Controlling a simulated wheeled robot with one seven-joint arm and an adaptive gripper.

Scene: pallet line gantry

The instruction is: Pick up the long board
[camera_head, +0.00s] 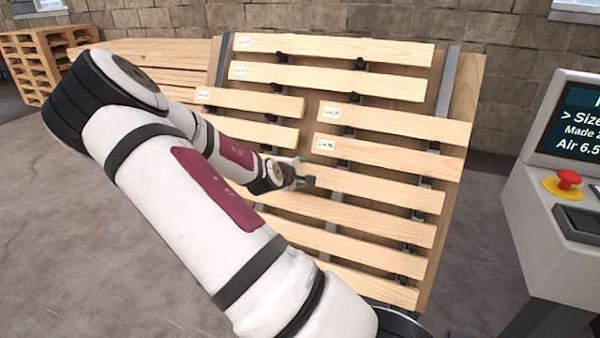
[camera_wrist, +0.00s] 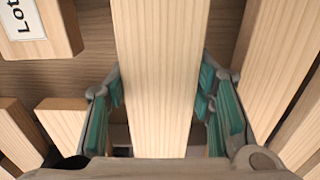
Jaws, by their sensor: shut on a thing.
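The long board (camera_head: 385,190) is pale wood and lies in a slanted row on the rack's right half in the head view. Its left part is hidden behind my arm. In the wrist view the board (camera_wrist: 162,70) runs from the top edge down between my fingers. My gripper (camera_head: 300,180) is at the board near the middle of the rack. In the wrist view my gripper (camera_wrist: 162,105) has its teal pads on both sides of the board, shut on it. I cannot tell whether the board is clear of its supports.
The slanted rack (camera_head: 462,95) holds several other boards above and below, some with white labels. A labelled board (camera_wrist: 35,45) is close by at left in the wrist view. A control console (camera_head: 540,190) with a red button stands right. Stacked pallets (camera_head: 35,60) are at back left.

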